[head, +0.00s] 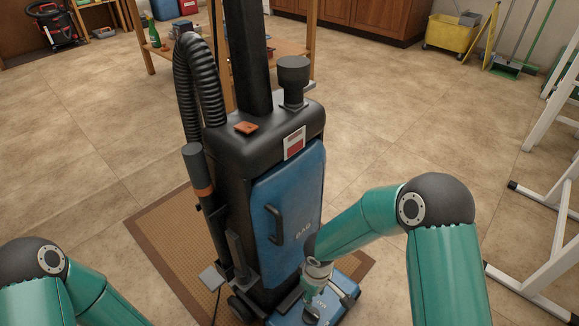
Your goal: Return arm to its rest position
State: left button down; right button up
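My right arm (365,222) comes in from the right, bent at a dark elbow joint, and reaches down and left to the front of a blue and black upright vacuum cleaner (290,205). My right gripper (313,300) is low in front of the vacuum's blue base; it is small and partly hidden, so its fingers and any contact are unclear. My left arm (85,290) shows at the bottom left, bent at its elbow and running down out of the picture. The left gripper is outside the view.
The vacuum stands on a brown mat (160,237). Behind it is a wooden table (290,48) with a green bottle (153,32). A yellow mop bucket (449,35) is at the back right. White metal frames (540,150) stand at the right. Tiled floor is open left and right of the vacuum.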

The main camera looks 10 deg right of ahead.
jog(key=s+a+r+m+g+y+p, duration=0.15)
jog(key=s+m+y+p, duration=0.45)
jog(key=s, duration=1)
notch_tip(320, 180, up, 38)
jog(key=w+d+m+t+h+p, duration=0.1)
jog(key=w+m+t+h+p, duration=0.1)
jog(key=p, duration=3.7)
jog(key=shift+m, duration=0.8)
